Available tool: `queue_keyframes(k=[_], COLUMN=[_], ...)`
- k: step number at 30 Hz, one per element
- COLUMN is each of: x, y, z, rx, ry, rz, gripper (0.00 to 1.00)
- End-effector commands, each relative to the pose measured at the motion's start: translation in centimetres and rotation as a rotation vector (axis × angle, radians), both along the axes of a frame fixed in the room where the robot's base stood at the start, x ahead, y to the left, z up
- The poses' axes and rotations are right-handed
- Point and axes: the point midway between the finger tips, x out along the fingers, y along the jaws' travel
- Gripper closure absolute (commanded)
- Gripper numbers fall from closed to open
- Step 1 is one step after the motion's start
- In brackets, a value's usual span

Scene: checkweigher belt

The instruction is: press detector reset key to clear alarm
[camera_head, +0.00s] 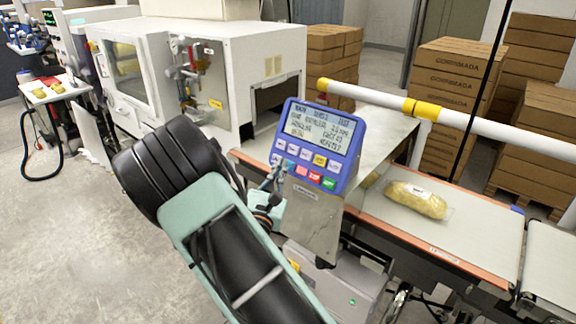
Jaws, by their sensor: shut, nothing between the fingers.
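A blue control panel (345,118) with a lit text screen (318,133) stands tilted at the middle of the head view. Below the screen is a row of pale keys with a yellow key (320,160) and another key at its right end. A lower row has a red key (302,171), a second red key (315,178) and a green key (328,183). Key labels are too small to read surely. My gripper (277,172) is shut and empty, at the panel's lower left edge. My arm partly hides it; contact with a key cannot be told.
A wrapped yellowish pack (416,200) lies on the belt (475,225) right of the panel. A white and yellow rail (455,118) crosses above the belt. A white machine housing (255,50) stands behind, left of the panel. Stacked cartons (452,75) fill the back right.

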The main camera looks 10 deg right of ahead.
Motion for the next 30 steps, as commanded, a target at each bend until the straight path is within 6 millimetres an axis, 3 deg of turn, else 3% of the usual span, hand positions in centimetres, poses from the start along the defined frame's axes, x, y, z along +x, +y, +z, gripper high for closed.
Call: queue_keyframes(k=[30], x=[0.59], y=[-0.83], z=[-0.53], rx=[0.0], ry=[0.0], rz=[0.0], gripper=[1.0])
